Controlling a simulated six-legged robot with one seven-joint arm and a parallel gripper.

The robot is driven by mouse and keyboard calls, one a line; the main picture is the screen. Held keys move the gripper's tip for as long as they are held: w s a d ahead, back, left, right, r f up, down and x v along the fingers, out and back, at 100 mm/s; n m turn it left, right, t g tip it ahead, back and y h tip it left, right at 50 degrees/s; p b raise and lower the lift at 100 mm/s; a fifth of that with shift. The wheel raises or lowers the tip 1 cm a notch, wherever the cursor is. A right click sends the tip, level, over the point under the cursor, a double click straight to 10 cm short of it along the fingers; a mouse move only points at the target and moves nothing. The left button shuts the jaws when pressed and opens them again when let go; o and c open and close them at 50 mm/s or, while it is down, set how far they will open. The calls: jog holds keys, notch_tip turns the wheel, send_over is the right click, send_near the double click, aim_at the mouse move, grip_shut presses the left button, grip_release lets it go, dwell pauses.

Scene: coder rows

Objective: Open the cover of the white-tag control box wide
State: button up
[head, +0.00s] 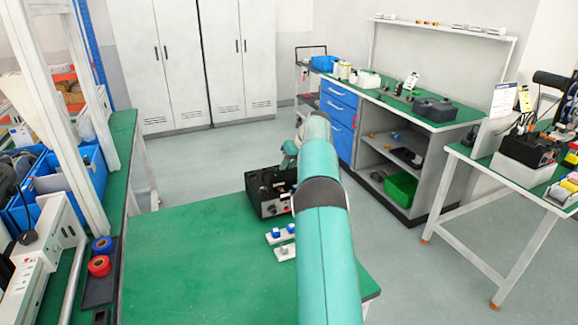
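A black box (262,190) with knobs on its front stands on the far right part of the green table in front of me. My teal arm passes in front of its right side and hides part of it. I cannot make out a white tag on it, nor clearly tell how its cover stands. My gripper (289,157) is at the far end of my arm, behind and above the box. Its fingers are too small and too hidden to read, and I see no contact with the box.
Small white blocks with blue parts (281,236) lie before the box. The left of the green tabletop (185,255) is clear. A side bench (110,180) with blue bins stands left. A workbench with blue drawers (338,120) and a table with devices (528,148) stand right.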

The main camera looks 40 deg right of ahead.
jog(key=shift+s+r, duration=0.15)
jog(key=v, duration=1.3)
jog(key=shift+r, duration=0.3)
jog(key=shift+s, duration=0.1)
